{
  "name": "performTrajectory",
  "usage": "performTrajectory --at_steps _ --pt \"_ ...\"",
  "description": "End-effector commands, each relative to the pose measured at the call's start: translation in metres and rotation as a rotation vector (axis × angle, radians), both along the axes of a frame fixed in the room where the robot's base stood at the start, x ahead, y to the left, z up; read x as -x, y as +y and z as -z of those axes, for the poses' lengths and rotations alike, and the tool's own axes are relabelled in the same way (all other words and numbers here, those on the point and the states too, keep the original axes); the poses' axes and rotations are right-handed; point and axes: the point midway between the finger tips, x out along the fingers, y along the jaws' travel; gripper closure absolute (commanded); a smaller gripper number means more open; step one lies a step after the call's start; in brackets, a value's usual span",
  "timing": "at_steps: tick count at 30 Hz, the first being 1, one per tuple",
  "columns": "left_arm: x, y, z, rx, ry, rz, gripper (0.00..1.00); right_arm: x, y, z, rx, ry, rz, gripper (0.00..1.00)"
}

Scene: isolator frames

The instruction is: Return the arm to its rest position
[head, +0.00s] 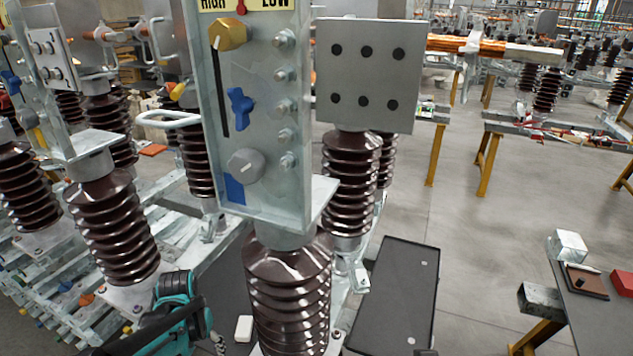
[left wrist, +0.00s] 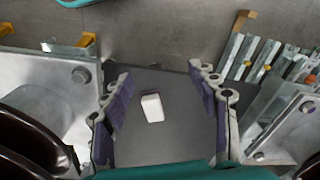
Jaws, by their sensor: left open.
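My left arm (head: 178,312), teal and black, comes in at the bottom left of the head view. It is low, between two brown ribbed insulators. Its gripper fingers are mostly cut off or hidden at the bottom edge there. In the left wrist view my left gripper (left wrist: 160,76) is open. Its two purple-padded fingers are spread with nothing held between them. A small white block (left wrist: 152,107) lies on a dark flat surface beyond the fingers, apart from them. The block also shows in the head view (head: 243,328). My right gripper is not in view.
A brown insulator (head: 288,290) carries a metal panel (head: 265,110) with knobs, close on the right of the arm. Another insulator (head: 115,230) stands on its left. A dark flat platform (head: 398,290) and a table (head: 600,310) are farther right. Open floor (head: 480,240) lies between.

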Motion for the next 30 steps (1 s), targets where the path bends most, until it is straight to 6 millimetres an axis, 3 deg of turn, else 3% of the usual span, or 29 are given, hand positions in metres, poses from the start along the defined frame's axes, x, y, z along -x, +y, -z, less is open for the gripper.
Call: performTrajectory --at_steps 14,24,30 --pt "0.019 -0.03 -0.048 -0.022 -0.149 0.002 0.41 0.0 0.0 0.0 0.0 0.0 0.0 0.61" --pt "0.064 -0.075 -0.098 -0.019 -0.407 0.002 0.41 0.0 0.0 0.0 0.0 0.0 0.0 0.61" --pt "0.086 -0.093 -0.109 0.002 -0.54 -0.001 0.41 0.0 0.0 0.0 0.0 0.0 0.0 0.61"
